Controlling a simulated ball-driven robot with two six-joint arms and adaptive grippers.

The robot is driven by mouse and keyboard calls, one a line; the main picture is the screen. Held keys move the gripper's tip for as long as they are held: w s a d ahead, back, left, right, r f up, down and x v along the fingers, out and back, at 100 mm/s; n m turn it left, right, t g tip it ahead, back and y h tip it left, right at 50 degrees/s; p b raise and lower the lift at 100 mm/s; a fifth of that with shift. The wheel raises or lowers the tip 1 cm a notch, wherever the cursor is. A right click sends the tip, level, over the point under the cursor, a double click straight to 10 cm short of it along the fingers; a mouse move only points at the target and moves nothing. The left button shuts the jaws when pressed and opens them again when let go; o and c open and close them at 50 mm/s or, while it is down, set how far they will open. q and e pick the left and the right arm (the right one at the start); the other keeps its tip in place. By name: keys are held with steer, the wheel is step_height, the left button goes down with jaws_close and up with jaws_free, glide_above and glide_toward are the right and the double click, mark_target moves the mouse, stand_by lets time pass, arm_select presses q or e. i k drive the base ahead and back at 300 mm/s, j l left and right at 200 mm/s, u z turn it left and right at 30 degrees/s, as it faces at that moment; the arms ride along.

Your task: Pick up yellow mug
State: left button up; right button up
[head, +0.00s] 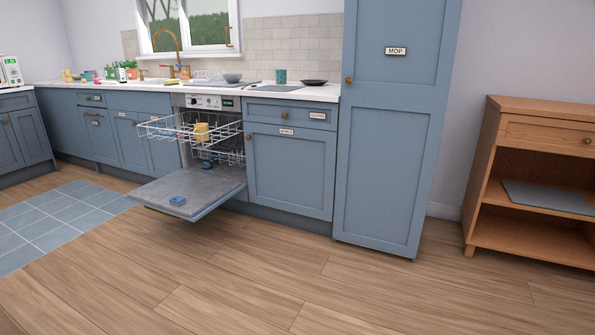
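A yellow mug (201,131) sits in the pulled-out upper rack (165,130) of the open dishwasher, in the middle left of the head view. The rack's white wires pass around it, and its lower part is partly hidden by them. Neither of my grippers shows in the head view.
The dishwasher door (200,187) is folded down over the floor, with a small blue item (177,200) on it. The worktop above holds a grey bowl (232,78), a teal cup (281,76) and a dark dish (314,82). A wooden shelf unit (530,240) stands at right. The wooden floor in front is clear.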

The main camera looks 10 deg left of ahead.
mark_target(201, 128)
steer(key=i+j+u, duration=0.15)
steer(key=i+u, duration=0.3)
steer(key=i, duration=0.35)
steer(key=i+l+u, duration=0.1)
steer(key=i+u, duration=0.4)
steer(key=i, duration=0.3)
